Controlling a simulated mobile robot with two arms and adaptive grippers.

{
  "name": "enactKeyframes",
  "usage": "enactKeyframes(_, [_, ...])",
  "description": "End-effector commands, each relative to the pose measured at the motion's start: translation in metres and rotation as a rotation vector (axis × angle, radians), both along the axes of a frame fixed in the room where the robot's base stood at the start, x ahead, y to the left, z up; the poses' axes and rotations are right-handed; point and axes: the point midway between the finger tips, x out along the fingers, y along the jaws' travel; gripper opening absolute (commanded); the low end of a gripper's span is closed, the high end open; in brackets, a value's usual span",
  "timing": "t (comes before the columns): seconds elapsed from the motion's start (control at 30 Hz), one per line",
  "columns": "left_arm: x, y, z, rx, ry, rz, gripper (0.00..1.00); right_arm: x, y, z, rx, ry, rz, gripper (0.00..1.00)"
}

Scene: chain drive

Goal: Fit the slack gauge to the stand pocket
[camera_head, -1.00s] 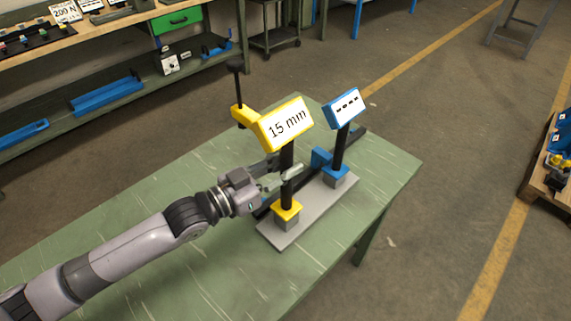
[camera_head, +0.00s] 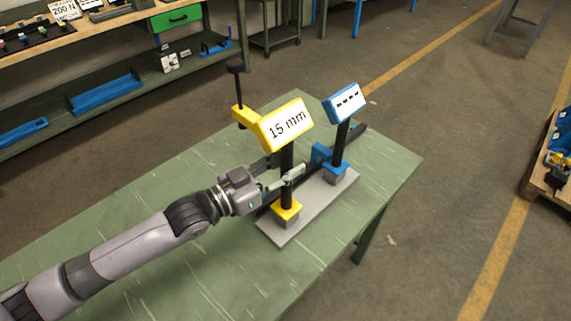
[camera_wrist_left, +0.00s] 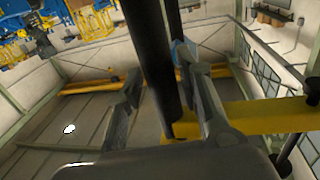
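The slack gauge (camera_head: 283,122) is yellow with a "15 mm" face on a black post. It stands upright. Its yellow foot (camera_head: 287,208) is at a grey block at the near end of the grey stand plate (camera_head: 281,236); the pocket itself is hidden. My left gripper (camera_head: 283,169) is level with the lower post, with a finger on either side. In the left wrist view, the black post (camera_wrist_left: 152,50) runs between the fingers (camera_wrist_left: 162,90), with a visible gap to the left finger. My right gripper is not in view.
A blue unit (camera_head: 345,103) showing dashes stands on a second post at the plate's far end. A dark bar (camera_head: 358,138) runs behind both posts. The green table (camera_head: 180,190) is clear around the plate. A workbench stands behind.

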Motion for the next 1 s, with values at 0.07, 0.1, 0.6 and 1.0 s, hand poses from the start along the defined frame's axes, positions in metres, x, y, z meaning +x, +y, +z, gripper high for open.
enactKeyframes(0.07, [0.0,0.0,-0.001,0.002,0.003,0.001,0.4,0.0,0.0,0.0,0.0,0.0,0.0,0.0])
enactKeyframes(0.1, [0.0,0.0,-0.002,0.003,0.003,0.001,0.43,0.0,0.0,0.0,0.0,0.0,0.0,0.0])
enactKeyframes(0.6, [-0.01,0.015,-0.009,0.014,0.014,0.004,0.45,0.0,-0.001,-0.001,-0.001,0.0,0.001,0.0])
enactKeyframes(1.0, [-0.057,0.08,-0.006,0.01,0.01,0.003,0.45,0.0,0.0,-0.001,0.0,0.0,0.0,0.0])
